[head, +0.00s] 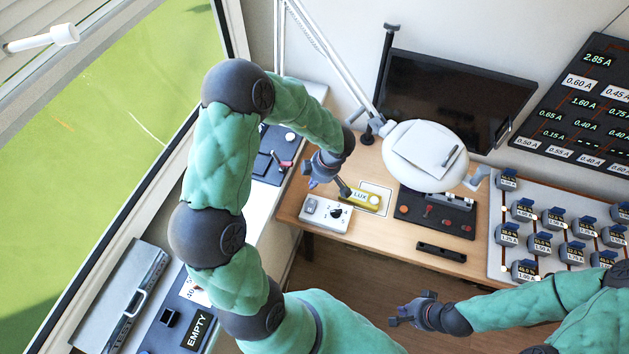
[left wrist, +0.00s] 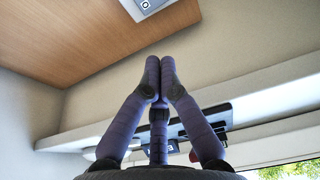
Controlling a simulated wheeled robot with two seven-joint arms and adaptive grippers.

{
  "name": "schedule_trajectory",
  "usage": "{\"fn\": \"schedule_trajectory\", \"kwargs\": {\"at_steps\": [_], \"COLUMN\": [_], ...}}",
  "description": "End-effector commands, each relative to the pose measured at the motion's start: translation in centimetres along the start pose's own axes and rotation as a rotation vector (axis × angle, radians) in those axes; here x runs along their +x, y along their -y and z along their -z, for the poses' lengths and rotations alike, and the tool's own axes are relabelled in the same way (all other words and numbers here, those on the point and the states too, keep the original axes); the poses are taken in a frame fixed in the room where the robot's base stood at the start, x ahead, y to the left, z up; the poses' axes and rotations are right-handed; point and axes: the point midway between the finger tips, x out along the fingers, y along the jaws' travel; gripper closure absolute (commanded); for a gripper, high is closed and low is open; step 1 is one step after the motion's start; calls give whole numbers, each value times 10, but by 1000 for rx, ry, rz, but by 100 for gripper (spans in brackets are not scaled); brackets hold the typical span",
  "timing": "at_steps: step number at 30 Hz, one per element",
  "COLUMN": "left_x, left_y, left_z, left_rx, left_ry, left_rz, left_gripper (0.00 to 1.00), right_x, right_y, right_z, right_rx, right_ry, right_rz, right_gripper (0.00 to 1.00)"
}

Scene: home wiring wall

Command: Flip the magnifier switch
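The magnifier lamp's pale round head (head: 425,155) hangs over the desk on a jointed arm. A small white box (head: 325,213) with a rocker switch (head: 311,207) and a black dial lies near the desk's left front edge. I cannot read which device the rocker belongs to. In the left wrist view a corner of a white box with a switch (left wrist: 145,5) shows at the top edge. My left gripper (head: 309,174) is above and behind the box, apart from it. Its fingertips (left wrist: 153,62) are together and empty. My right gripper (head: 398,314) is low in front of the desk, its fingers unclear.
A yellow LUX meter (head: 361,198) lies beside the white box. A dark panel with red knobs (head: 437,212) sits under the lamp. A monitor (head: 455,95) stands behind. A board of tagged modules (head: 505,262) is at the right. Bare wood (head: 390,232) lies in front.

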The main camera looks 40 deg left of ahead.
Motion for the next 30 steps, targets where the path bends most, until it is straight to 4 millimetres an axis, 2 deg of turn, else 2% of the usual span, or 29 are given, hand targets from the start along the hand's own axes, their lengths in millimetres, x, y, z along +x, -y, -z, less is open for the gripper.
{"fn": "schedule_trajectory", "kwargs": {"at_steps": [5, 21, 30], "left_x": [-6, -42, -103], "left_y": [1, 10, 17], "left_z": [2, 18, 16], "left_rx": [0, 3, 4], "left_ry": [0, 0, 1], "left_rz": [1, 1, -4], "left_gripper": [100, 100, 100], "right_x": [-9, -64, -77], "right_y": [3, 23, 27], "right_z": [0, -2, -3], "right_rx": [0, 0, 0], "right_ry": [0, 0, 0], "right_rz": [0, 0, 0], "right_gripper": [100, 100, 100]}}
